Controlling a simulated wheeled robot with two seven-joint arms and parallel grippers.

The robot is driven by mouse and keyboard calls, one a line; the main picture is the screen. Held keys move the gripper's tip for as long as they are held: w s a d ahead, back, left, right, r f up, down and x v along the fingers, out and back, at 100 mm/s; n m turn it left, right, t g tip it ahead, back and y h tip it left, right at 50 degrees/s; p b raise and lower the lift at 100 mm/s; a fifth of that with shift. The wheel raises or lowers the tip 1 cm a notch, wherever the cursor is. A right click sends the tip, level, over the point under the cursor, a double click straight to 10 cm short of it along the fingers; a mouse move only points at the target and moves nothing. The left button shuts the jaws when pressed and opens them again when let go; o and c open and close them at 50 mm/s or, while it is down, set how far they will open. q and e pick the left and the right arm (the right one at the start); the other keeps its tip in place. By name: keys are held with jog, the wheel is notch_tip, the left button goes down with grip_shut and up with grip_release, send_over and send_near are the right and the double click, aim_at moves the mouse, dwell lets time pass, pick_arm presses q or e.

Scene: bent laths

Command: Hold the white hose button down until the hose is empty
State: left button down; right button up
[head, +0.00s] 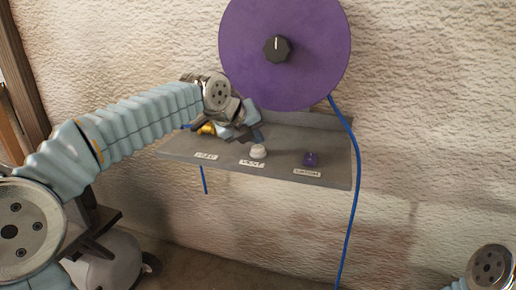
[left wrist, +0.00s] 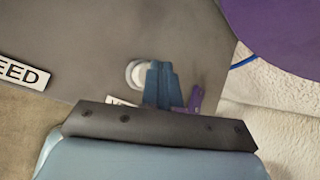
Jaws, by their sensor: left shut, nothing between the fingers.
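The white hose button (head: 258,151) sits in the middle of a grey sloping panel (head: 225,152) on the wall, with a small label below it. My left gripper (head: 257,137) is shut and empty, its fingertips just behind and above the button. In the left wrist view the blue fingers (left wrist: 162,85) cover the right edge of the white button (left wrist: 136,74). I cannot tell whether they touch it or whether it is pressed in. Only a joint of my right arm shows at the lower right; its gripper is out of view.
A purple button (head: 311,159) is right of the white one. A yellow part (head: 208,128) shows at left, partly behind my left gripper. A large purple disc (head: 310,60) with a black knob (head: 277,48) is above. A blue hose (head: 353,190) hangs at right.

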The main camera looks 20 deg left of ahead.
aim_at(255, 148)
pick_arm(q)
jog(key=shift+f+b, duration=0.45)
jog(key=shift+f, duration=0.1)
dwell(0.5)
jog(key=shift+r, duration=0.1)
dwell(2.8)
jog(key=shift+r+p, duration=0.9)
jog(key=shift+r, duration=0.1)
notch_tip(255, 148, up, 5)
jog(key=p, duration=0.4)
jog(key=shift+p, duration=0.3)
